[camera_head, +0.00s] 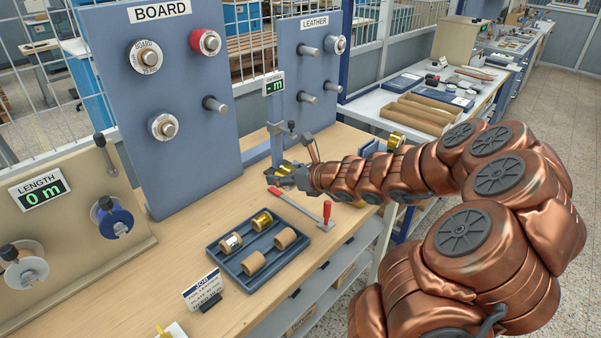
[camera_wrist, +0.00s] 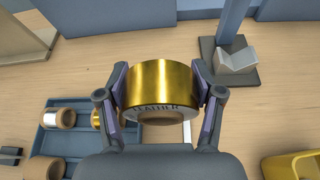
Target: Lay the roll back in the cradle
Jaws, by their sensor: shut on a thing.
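My gripper (camera_wrist: 161,95) is shut on a gold foil roll (camera_wrist: 160,83) marked LEATHER, with one finger on each side. The roll is level in the wrist view, above the wooden bench. In the head view, my gripper (camera_head: 285,174) and the gold roll (camera_head: 285,169) are near the bench's back edge. A grey V-shaped cradle (camera_wrist: 237,61) stands on a dark base with a post, ahead and to the right of the roll in the wrist view. The roll is apart from it. In the head view the cradle is not clearly seen near my gripper.
A blue tray (camera_head: 258,241) holds a gold roll, a silver roll and two bare cores. A red-handled bar (camera_head: 302,208) lies beside it. A yellow container (camera_wrist: 292,166) is at the wrist view's lower right. The LEATHER board (camera_head: 315,75) with pegs stands behind.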

